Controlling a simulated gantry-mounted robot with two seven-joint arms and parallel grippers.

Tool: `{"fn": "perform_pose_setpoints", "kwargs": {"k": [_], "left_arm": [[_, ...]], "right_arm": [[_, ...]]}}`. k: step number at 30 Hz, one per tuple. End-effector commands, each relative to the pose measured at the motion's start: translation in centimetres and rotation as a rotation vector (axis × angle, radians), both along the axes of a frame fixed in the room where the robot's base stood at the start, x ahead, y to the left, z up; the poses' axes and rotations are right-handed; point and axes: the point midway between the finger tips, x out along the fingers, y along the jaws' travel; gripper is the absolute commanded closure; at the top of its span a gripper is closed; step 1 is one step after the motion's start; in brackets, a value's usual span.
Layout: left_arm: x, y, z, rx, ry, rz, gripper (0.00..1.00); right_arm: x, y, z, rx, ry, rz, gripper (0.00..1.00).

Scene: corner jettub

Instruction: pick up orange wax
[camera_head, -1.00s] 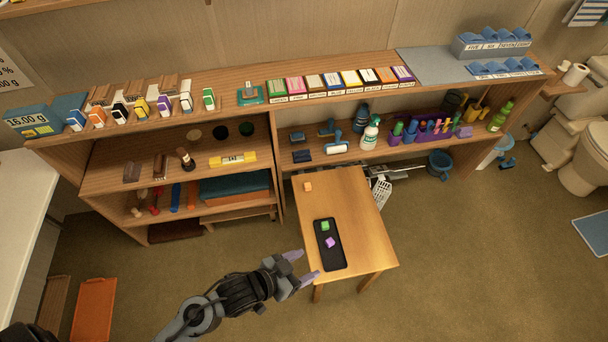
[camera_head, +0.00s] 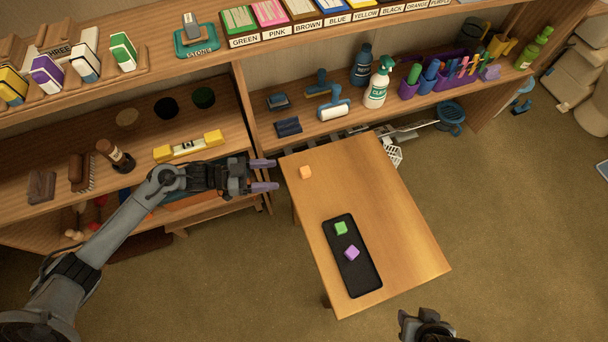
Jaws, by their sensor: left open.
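The orange wax (camera_head: 306,172) is a small orange block on the far left corner of the small wooden table (camera_head: 385,205). My left gripper (camera_head: 265,175) is open and empty, just left of the table's edge, with its fingers pointing right toward the orange wax and a small gap between. A black tray (camera_head: 362,281) on the table holds a green block (camera_head: 341,228) and a purple block (camera_head: 352,253). Part of my right arm (camera_head: 425,326) shows at the bottom edge; its fingertips cannot be made out.
A wooden shelf unit stands behind and left of the table. It holds a yellow level (camera_head: 188,146), brushes, a white spray bottle (camera_head: 379,83), a blue bottle (camera_head: 362,64) and labelled boxes. The table's right half is bare, and open floor lies to its right.

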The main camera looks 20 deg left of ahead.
Motion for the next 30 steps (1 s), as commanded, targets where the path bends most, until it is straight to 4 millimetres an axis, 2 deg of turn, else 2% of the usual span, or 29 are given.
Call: {"fn": "perform_pose_setpoints", "kwargs": {"k": [9,20,30], "left_arm": [[2.3,-3.5,-0.3,-0.003,-0.011,0.002,0.37],[3.2,-5.3,-0.5,-0.002,-0.011,0.001,0.37],[4.9,-8.9,-0.7,-0.003,-0.010,0.001,0.37]], "right_arm": [[0.2,0.0,-0.2,-0.001,-0.006,0.002,0.57],[0.2,0.2,-0.1,0.007,-0.008,-0.002,0.57],[0.3,0.3,0.0,0.011,-0.008,-0.004,0.57]]}}
